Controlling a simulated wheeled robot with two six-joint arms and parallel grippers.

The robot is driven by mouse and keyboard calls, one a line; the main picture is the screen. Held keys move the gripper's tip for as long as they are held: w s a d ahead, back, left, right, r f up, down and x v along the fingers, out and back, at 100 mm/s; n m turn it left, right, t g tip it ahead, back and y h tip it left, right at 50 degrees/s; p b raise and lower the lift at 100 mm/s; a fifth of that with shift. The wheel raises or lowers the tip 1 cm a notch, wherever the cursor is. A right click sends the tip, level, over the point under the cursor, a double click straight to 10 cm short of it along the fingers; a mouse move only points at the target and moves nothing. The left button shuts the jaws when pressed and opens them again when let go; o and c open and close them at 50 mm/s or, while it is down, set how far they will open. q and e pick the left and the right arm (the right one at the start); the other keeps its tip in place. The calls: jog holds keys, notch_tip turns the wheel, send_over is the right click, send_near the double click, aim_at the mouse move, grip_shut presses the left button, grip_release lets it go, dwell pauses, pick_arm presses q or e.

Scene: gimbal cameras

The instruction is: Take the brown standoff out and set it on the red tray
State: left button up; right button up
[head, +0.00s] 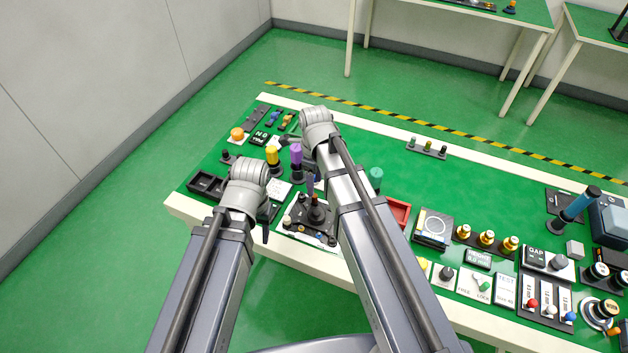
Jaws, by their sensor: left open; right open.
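I cannot make out the brown standoff for certain; it may be hidden behind my arms or too small to tell. The red tray (399,212) lies on the green table just right of my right forearm, which covers its left part. My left gripper (265,227) is open, beside the left edge of a white plate with a black knobbed fixture (316,215); its fingers are mostly hidden. My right gripper (289,142) is open, above the far left part of the table, mostly hidden behind its wrist. I see nothing held in either.
A yellow cylinder (272,155) and a purple cylinder (296,154) stand between my wrists. A teal-topped piece (376,174) stands behind the red tray. A black tray (205,186) lies at the left. Several devices crowd the right side.

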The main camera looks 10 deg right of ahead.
aim_at(315, 195)
notch_tip(315, 195, down, 7)
jog(key=b, duration=0.6)
jog(key=shift+r, duration=0.1)
grip_shut()
grip_release()
dwell(0.3)
